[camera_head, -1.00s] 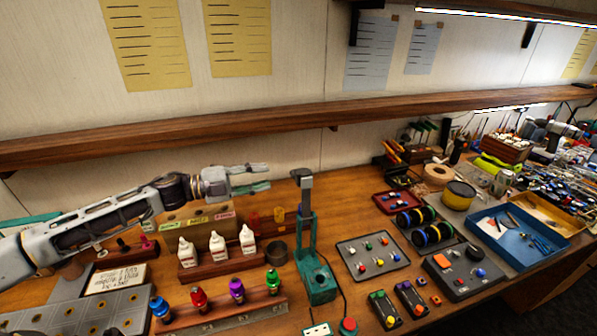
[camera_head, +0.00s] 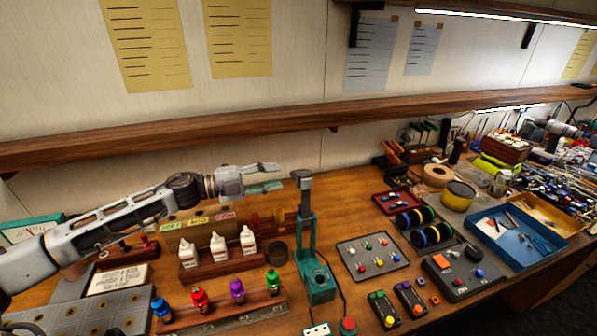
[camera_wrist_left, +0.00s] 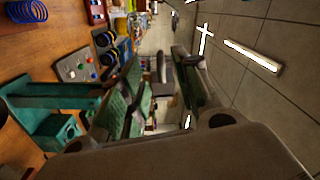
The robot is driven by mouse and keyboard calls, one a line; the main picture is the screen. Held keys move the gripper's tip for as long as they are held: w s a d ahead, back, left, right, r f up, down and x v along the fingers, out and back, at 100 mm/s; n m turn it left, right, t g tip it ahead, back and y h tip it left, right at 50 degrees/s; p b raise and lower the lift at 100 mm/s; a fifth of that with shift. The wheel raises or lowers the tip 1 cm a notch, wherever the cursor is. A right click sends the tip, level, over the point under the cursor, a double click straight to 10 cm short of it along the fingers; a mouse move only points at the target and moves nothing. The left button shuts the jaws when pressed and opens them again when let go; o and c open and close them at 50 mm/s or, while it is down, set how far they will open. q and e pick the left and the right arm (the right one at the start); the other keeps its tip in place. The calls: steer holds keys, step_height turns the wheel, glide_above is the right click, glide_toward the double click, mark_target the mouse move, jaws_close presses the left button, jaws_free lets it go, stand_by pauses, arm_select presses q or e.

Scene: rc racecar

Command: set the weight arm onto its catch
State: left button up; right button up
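The weight arm (camera_head: 305,188) is a grey bar with a dark block on top. It stands upright above a green stand (camera_head: 319,283) on the wooden bench in the head view. The stand also shows at the left of the left wrist view (camera_wrist_left: 48,128). I cannot make out the catch. My left gripper (camera_head: 281,177) is just left of the arm's dark top, apart from it, with its fingers pointing right. In the left wrist view the fingers (camera_wrist_left: 160,75) are spread, with a dark block seen between them. My right gripper is not in view.
White bottles (camera_head: 218,246) stand in a rack below my left arm. A grey tray of knobs (camera_head: 372,254) lies right of the stand. A wooden shelf (camera_head: 290,119) runs above.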

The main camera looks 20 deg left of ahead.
mark_target(303, 196)
arm_select(q)
steer(key=shift+p+x, duration=1.35)
steer(key=shift+x, duration=2.65)
steer(key=shift+a, duration=0.1)
steer(key=shift+r, duration=0.1)
jaws_close()
